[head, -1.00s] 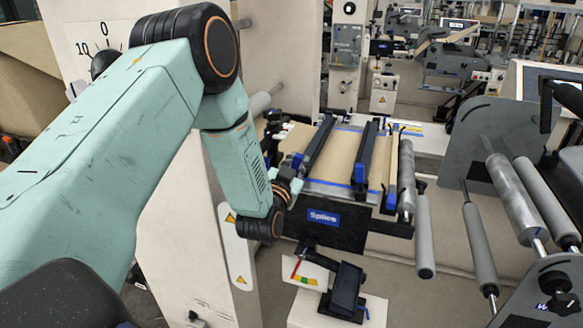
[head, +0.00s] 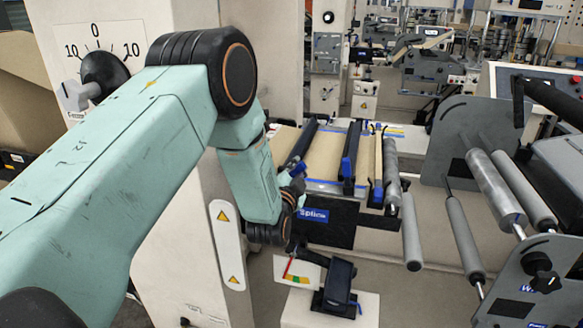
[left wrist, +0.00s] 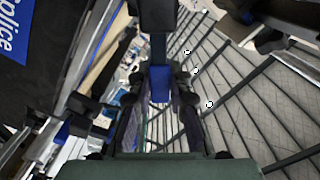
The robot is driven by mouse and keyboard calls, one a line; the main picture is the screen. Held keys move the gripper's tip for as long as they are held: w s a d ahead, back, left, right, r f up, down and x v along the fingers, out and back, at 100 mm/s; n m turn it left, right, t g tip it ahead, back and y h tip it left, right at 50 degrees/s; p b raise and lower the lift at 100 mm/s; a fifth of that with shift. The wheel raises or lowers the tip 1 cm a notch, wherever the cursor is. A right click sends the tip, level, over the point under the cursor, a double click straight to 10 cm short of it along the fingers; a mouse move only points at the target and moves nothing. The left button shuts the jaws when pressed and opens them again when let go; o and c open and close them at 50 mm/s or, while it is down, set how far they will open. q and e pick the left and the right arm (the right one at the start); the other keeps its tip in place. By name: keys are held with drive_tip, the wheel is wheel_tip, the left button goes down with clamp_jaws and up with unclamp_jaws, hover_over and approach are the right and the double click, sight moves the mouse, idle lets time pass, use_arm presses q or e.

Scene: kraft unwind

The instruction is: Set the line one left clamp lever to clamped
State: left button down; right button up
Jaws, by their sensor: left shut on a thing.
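The splice table (head: 326,160) carries two dark clamp bars. The left clamp bar (head: 302,141) has a blue lever (head: 298,169) at its near end, partly hidden by my left gripper (head: 296,180). In the left wrist view, my left gripper (left wrist: 158,108) has its two dark fingers on either side of the blue lever (left wrist: 159,86), shut on it. The lever joins a black bar end (left wrist: 157,18). I cannot tell the lever's exact angle. The right clamp bar (head: 352,150) has its own blue lever (head: 346,168). My right gripper is not in view.
The blue Splice sign (head: 315,214) is on the table's black front plate, close to my left wrist. Below stands a black device (head: 338,284) on a pale box. Grey rollers (head: 410,232) are to the right. A cream machine column (head: 185,240) is beside my arm.

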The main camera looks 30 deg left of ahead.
use_arm(q)
drive_tip(key=shift+w+d+f+m+b, duration=0.1)
drive_tip(key=shift+d+f+m+b, duration=0.2)
drive_tip(key=shift+f+m, duration=0.7)
drive_tip(key=shift+w+d+f+m+b, duration=0.15)
drive_tip(key=shift+f+m+b, duration=0.15)
drive_tip(key=shift+m, duration=1.3)
drive_tip(key=shift+d+f+m+b, duration=0.25)
drive_tip(key=shift+f+m, duration=0.4)
drive_tip(key=shift+m, duration=0.65)
drive_tip(key=c, duration=1.2)
unclamp_jaws()
drive_tip(key=shift+f, duration=0.1)
drive_tip(key=shift+s, duration=0.15)
drive_tip(key=v, duration=1.1)
drive_tip(key=shift+s, duration=0.35)
